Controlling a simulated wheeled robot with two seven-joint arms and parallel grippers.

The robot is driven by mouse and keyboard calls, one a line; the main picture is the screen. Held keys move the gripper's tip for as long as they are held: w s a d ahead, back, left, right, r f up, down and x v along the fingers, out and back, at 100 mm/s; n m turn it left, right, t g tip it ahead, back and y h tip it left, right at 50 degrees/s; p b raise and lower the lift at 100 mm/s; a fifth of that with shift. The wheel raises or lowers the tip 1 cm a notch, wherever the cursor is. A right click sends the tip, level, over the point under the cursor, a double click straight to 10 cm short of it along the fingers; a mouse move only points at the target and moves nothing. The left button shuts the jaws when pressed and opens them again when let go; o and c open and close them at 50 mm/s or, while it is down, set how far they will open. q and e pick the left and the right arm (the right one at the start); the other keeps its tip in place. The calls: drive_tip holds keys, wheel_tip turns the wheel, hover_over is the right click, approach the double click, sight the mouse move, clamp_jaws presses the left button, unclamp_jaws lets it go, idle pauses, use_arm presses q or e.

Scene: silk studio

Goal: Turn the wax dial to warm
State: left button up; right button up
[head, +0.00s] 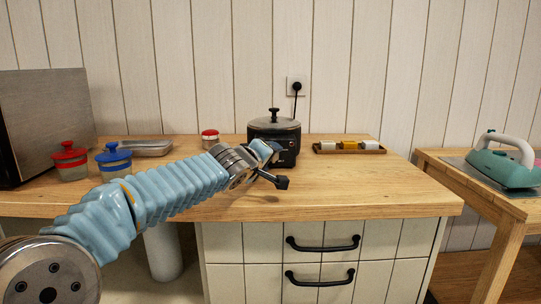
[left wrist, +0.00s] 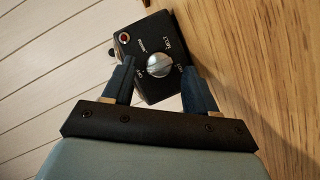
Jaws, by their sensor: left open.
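The wax pot (head: 268,132) is a dark pot with a lid and knob, standing at the back of the wooden counter. In the left wrist view its black control box (left wrist: 149,52) shows a round silver dial (left wrist: 159,64) with printed labels around it and a small red light. My left gripper (head: 277,166) is in front of the pot. In the left wrist view its open fingers (left wrist: 157,82) lie on either side of the dial, with nothing clearly held. My right gripper is not in view.
A red-lidded jar (head: 69,162), a blue-lidded jar (head: 114,163), a metal tray (head: 148,147) and a small red-topped jar (head: 210,138) stand left of the pot. A wooden tray of blocks (head: 348,147) lies right. An iron (head: 500,160) rests on the side table. The counter's right front is clear.

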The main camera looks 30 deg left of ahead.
use_arm(q)
drive_tip(key=shift+x, duration=0.85)
drive_tip(key=c, duration=1)
drive_tip(key=shift+c, duration=0.2)
